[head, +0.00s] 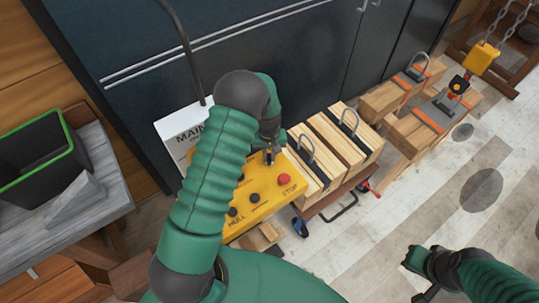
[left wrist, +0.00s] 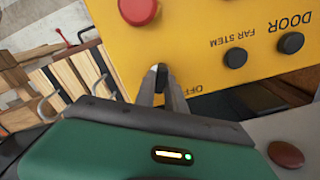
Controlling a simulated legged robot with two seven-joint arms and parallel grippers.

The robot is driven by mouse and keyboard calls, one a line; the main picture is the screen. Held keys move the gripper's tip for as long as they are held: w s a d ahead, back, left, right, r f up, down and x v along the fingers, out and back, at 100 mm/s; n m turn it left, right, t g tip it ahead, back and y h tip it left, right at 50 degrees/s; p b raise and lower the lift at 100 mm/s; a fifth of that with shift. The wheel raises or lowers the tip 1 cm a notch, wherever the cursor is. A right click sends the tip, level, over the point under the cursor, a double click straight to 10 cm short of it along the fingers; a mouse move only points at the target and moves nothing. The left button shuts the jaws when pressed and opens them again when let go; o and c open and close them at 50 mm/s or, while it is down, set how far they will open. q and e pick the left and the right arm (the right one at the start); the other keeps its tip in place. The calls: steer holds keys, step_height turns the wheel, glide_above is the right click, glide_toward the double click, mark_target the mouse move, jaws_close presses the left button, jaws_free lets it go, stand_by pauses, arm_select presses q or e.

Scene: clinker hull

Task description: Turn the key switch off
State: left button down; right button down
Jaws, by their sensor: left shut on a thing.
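The yellow control panel (head: 262,207) has a red STOP button (head: 284,180) and several black knobs. In the left wrist view, the panel (left wrist: 190,50) shows "DOOR", "FAR STEM" and part of an "OFF" label beside my fingers. My left gripper (head: 268,156) is at the panel's far edge, beyond the STOP button. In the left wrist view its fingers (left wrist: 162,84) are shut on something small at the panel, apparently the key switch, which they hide. Its turn position cannot be made out. My right gripper (head: 417,275) is at the lower right, over the floor, fingers apart and empty.
A white "MAIN" sign (head: 184,124) stands behind the panel, partly covered by my left arm. Wooden blocks with metal shackles (head: 335,150) stand right of the panel. A green-rimmed black bin (head: 38,155) is at left. The floor at right is mostly clear.

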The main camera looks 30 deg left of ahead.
arm_select(q)
steer(key=shift+w+n, duration=0.1)
steer(key=shift+n, duration=0.2)
steer(key=shift+n+b, duration=0.6)
steer(key=shift+n, duration=0.3)
steer(key=n, duration=0.2)
steer(key=shift+n+b, duration=0.35)
steer(key=shift+n, duration=0.05)
steer(key=n, duration=0.3)
steer(key=shift+r+n, duration=0.1)
steer(key=shift+n, duration=1.7)
steer(key=c, duration=1.4)
jaws_free()
steer(key=shift+d, duration=0.1)
